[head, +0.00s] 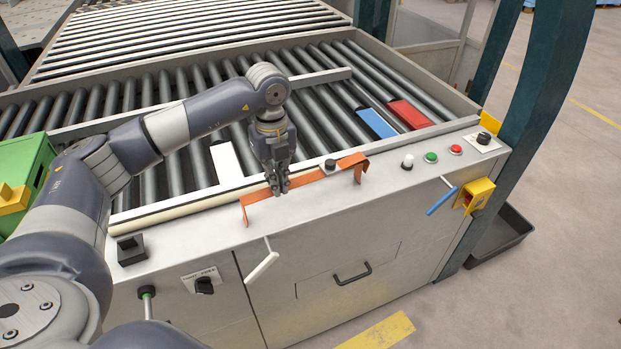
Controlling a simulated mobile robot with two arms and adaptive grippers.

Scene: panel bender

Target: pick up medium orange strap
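The orange strap (308,178) is a long thin piece with bent ends. It lies along the front ledge of the roller table, roughly parallel to the edge. My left gripper (279,188) points down at the strap, left of its middle. Its fingertips overlap the strap and sit close together. I cannot tell whether they are closed on it or only around it. The fingers hide a short part of the strap. My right gripper is not in view.
A black knob (330,165) stands right beside the strap. Green (431,157) and red (456,149) buttons sit farther right on the ledge. Blue (377,123) and red (409,113) plates and a white plate (226,162) lie on the rollers. A green bin (25,170) stands at left.

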